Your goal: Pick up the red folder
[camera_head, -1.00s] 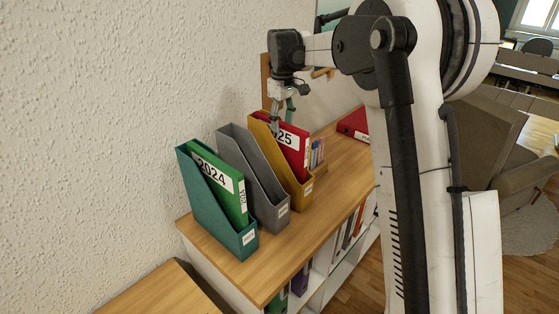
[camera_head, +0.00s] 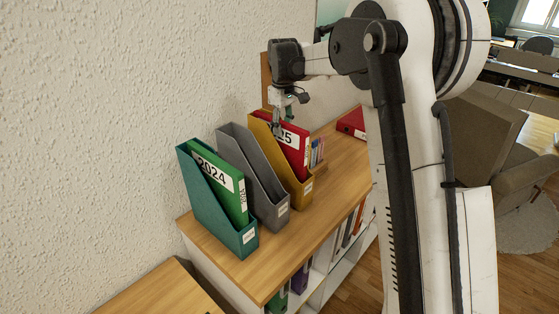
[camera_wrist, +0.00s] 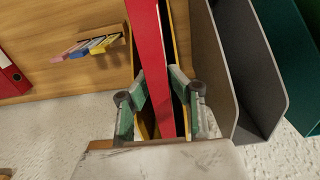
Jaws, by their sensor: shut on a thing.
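The red folder (camera_head: 296,148), with a white label ending in 25, stands in the yellow magazine file (camera_head: 265,131) on the wooden cabinet top. My gripper (camera_head: 277,128) reaches down from above at the folder's upper rear part. In the wrist view the red folder (camera_wrist: 149,54) runs between my two fingers, and my gripper (camera_wrist: 158,92) is shut on it. The fingers hide part of the folder. The folder still sits within the yellow file (camera_wrist: 141,118).
A grey file (camera_head: 262,182) stands beside the yellow one, then a teal file (camera_head: 204,204) with a green folder (camera_head: 222,182). A small holder with colored items (camera_head: 317,155) is just right. Another red binder (camera_head: 353,124) lies farther back. The wall is close behind.

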